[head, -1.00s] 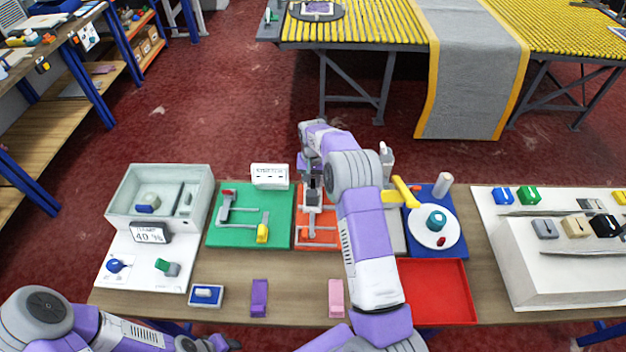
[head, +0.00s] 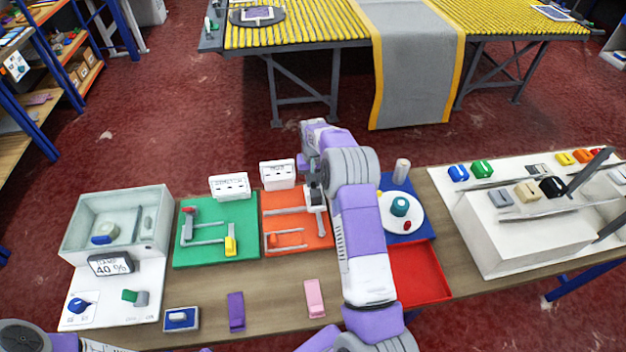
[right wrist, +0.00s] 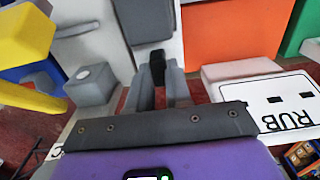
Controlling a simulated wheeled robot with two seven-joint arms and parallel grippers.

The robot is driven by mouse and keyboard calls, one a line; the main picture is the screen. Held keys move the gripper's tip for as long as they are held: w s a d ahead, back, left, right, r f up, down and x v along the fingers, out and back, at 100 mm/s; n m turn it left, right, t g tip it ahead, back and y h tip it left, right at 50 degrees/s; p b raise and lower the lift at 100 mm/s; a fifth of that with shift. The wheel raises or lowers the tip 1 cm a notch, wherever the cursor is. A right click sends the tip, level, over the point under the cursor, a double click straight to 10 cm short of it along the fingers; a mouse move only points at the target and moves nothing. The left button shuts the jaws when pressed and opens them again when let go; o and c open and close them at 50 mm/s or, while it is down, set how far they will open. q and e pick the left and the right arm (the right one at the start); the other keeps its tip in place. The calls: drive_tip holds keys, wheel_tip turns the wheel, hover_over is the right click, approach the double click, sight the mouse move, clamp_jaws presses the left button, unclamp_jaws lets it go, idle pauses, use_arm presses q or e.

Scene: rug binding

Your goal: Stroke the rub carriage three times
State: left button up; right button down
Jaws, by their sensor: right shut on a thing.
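The orange board (head: 297,243) lies mid-bench with grey rails. A pale carriage piece (head: 317,200) stands at its right end, partly hidden by my right arm. My right gripper (head: 313,183) is over that end. In the right wrist view my right gripper (right wrist: 158,90) is shut on a small black handle (right wrist: 157,62) on a grey and white part. The orange board (right wrist: 235,30) shows beside it, with a white card lettered RUB (right wrist: 292,98). My left gripper is out of view; only part of that arm shows at bottom left.
A green board (head: 215,255) with rails lies left of the orange one. A red tray (head: 422,275) and a blue board with a white disc (head: 388,222) lie to the right. Purple (head: 236,312) and pink (head: 314,298) blocks lie at the front. A grey bin (head: 75,240) stands left.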

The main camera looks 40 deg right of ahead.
drive_tip(key=c, duration=1.1)
unclamp_jaws()
drive_tip(key=shift+s+d, duration=0.1)
drive_tip(key=shift+d, duration=0.25)
drive_tip(key=shift+o, duration=0.3)
drive_tip(key=shift+a, duration=0.1)
drive_tip(key=shift+r, duration=3.85)
drive_tip(key=shift+p, duration=0.3)
